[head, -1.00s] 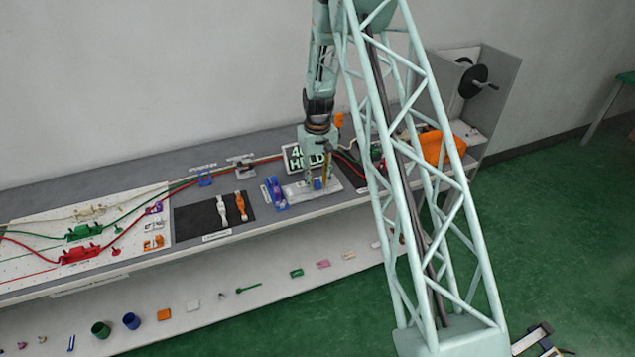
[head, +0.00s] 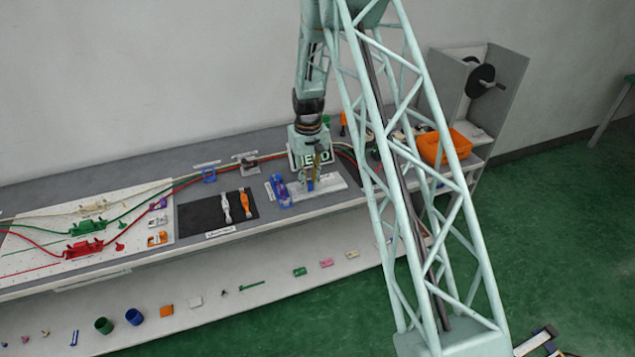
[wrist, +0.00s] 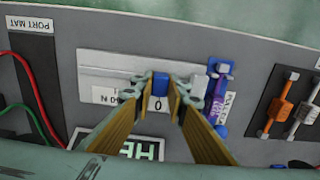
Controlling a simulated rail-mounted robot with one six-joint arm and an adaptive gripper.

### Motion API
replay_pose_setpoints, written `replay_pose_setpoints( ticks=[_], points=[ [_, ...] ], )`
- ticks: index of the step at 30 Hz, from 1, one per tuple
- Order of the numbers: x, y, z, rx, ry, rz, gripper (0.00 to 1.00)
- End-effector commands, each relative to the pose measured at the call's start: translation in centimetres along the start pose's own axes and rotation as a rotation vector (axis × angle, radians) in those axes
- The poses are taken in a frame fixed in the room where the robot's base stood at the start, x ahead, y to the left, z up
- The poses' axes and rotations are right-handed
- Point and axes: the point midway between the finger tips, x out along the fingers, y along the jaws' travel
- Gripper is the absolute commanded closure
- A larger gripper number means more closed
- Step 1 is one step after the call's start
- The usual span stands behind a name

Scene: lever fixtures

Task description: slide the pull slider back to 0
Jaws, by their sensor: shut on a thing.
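The pull slider's blue knob (wrist: 160,84) shows in the wrist view between my gripper's (wrist: 161,88) two fingertips, which are shut on it. The slider's white plate (wrist: 112,62) extends to the left there, and the knob is near its right end, directly by the printed 0 (wrist: 158,105). In the head view my gripper (head: 311,186) is down at the white plate (head: 337,184), toward its left part.
A blue and purple fixture (head: 279,191) stands close beside the plate, left in the head view. A black mat (head: 196,215) with white and orange levers lies farther left. Red and green cables cross behind. An orange bin (head: 445,147) stands to the right.

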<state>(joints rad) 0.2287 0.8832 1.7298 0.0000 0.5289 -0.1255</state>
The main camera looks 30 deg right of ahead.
Motion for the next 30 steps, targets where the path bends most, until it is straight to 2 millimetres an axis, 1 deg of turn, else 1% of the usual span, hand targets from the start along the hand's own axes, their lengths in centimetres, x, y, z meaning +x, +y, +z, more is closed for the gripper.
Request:
replay_pose_setpoints(
  ticks=[3,12,13,17,30],
  points=[
    [0.03,-0.71,-0.01,0.001,0.0,0.0,0.94],
    [0.0,-0.92,0.02,0.001,0.0,-0.001,0.94],
    [0.0,-0.93,0.02,0.001,0.0,-0.001,0.84],
    [0.0,-0.9,0.02,0.0,0.0,-0.001,0.73],
    [-0.04,-0.78,0.02,0.001,0.0,0.0,0.73]
  ],
)
